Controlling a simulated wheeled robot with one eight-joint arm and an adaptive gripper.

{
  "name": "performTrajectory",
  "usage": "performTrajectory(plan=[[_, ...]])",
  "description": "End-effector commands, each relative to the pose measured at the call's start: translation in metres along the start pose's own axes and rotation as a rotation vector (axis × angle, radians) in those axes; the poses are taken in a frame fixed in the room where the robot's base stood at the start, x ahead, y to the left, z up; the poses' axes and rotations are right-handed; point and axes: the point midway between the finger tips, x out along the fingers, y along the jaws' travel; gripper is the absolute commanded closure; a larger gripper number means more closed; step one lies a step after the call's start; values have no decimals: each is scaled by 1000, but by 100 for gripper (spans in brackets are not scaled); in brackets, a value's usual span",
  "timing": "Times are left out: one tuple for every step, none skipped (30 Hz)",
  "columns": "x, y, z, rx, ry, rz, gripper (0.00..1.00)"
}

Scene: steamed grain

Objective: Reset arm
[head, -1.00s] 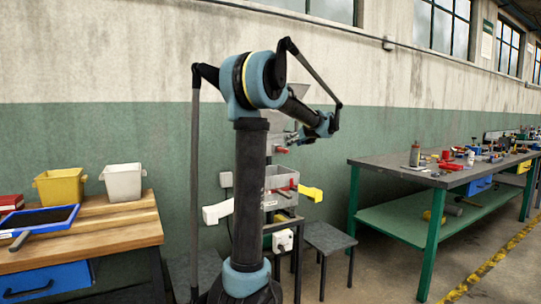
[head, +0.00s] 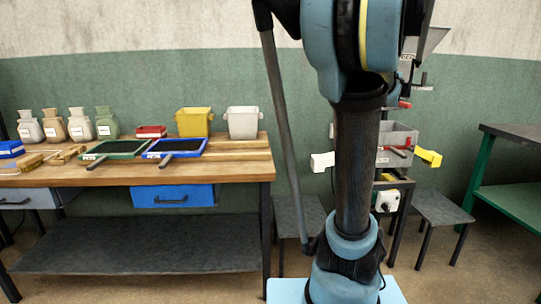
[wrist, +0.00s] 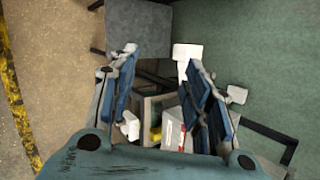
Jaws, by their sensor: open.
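My gripper (wrist: 164,95) is in the wrist view, its two blue-and-grey fingers spread apart with nothing held between them. Below and between the fingers I see part of a grey box-like machine with white, yellow and red bits. My arm stands tall in the middle of the head view, its upper end cut off by the top edge, so the gripper does not show there. Behind the arm, partly hidden, is a machine with a grey open box (head: 399,137), a white end block (head: 322,161) and a yellow end block (head: 428,158).
A wooden workbench (head: 232,165) at left carries a yellow bin (head: 194,122), a white bin (head: 242,122), framed trays and several jars. Grey stools (head: 438,208) flank the machine. A green-legged table (head: 516,150) stands at right. In the wrist view a grey stool (wrist: 138,30) is near the top.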

Motion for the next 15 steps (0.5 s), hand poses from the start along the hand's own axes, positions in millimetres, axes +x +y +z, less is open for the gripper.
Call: performTrajectory(plan=[[6, 23, 16, -95, 1, 37, 55], [8, 36, 23, -153, 3, 58, 55], [11, 53, 32, -229, 4, 87, 55], [14, 66, 38, -287, 5, 109, 55], [16, 80, 43, -345, 5, 131, 55], [18, 98, 50, -423, 5, 159, 55], [20, 111, 54, -480, 4, 180, 55], [22, 124, 58, -538, 2, 200, 55], [24, 142, 63, -617, -1, 229, 55], [25, 155, 65, -675, -2, 250, 55], [27, 168, 68, -733, -5, 271, 55], [28, 186, 70, -810, -9, 298, 55], [30, 198, 71, -867, -13, 318, 55], [31, 212, 72, -926, -17, 339, 55], [32, 229, 73, -1003, -23, 367, 55]])
